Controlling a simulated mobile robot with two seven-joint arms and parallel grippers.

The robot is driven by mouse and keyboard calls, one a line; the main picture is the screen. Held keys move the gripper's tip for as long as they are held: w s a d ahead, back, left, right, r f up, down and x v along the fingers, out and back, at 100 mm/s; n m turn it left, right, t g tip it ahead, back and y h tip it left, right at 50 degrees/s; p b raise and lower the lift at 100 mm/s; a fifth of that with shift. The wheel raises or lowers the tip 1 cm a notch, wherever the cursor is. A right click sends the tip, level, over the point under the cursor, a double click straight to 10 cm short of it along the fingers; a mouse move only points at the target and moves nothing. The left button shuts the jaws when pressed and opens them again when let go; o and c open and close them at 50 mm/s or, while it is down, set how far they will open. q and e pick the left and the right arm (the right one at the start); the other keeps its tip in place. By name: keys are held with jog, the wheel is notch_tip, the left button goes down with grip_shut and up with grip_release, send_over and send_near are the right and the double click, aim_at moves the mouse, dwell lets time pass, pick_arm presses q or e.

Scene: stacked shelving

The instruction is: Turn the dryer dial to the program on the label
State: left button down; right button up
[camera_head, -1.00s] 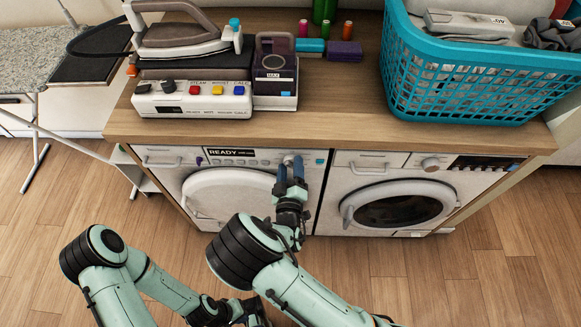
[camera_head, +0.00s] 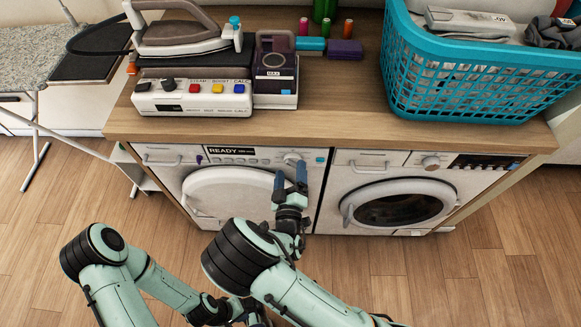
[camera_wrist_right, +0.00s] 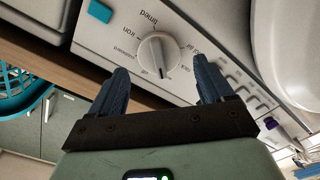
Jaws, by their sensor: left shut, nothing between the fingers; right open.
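The white dial (camera_head: 292,158) is on the panel of the left machine (camera_head: 170,176), whose display (camera_head: 230,151) reads READY. In the right wrist view the dial (camera_wrist_right: 157,54) has a raised ridge running nearly up and down the picture. Printed words around it include "timed" and "iron"; others are hard to read. My right gripper (camera_head: 290,175) is open, with its fingers (camera_wrist_right: 160,85) apart in front of the dial and not touching it. My left gripper (camera_head: 258,318) is low at the bottom edge, away from the machines, shut and empty, partly hidden by my right arm.
A second machine (camera_head: 395,205) with a round door stands to the right. The wooden top (camera_head: 340,110) above holds an iron on its station (camera_head: 190,85), a purple-grey tank (camera_head: 275,75) and a teal basket (camera_head: 470,85) of laundry. Floor in front is clear.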

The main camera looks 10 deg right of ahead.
pick_arm(q)
jog(key=shift+w+f+b, duration=0.1)
jog(key=shift+f+b, duration=0.15)
jog(key=shift+b, duration=0.1)
pick_arm(e)
jog(key=v, duration=1.1)
jog(key=s+d+f+m+g+p, duration=0.2)
jog(key=d+f+g, duration=0.1)
jog(key=f+g, duration=0.3)
jog(key=s+d+f+m+g+p, duration=0.1)
jog(key=s+d+f+m+g, duration=0.2)
jog(key=f, duration=0.5)
pick_arm(q)
notch_tip(320, 180, up, 8)
jog(key=w+p, duration=0.2)
jog(key=p, duration=0.3)
jog(key=shift+r, duration=0.2)
pick_arm(e)
jog(key=s+a+f+m+g+y, duration=0.1)
jog(key=s+f+m+g+y, duration=0.2)
jog(key=s+g+y, duration=0.5)
jog(key=s+m+g, duration=0.1)
jog(key=s, duration=0.3)
jog(key=shift+s+a+m+y, duration=0.25)
jog(key=shift+s+m+y, duration=0.05)
jog(key=shift+s+m, duration=0.1)
pick_arm(q)
jog(key=shift+w, duration=0.1)
pick_arm(e)
jog(key=shift+f, duration=0.1)
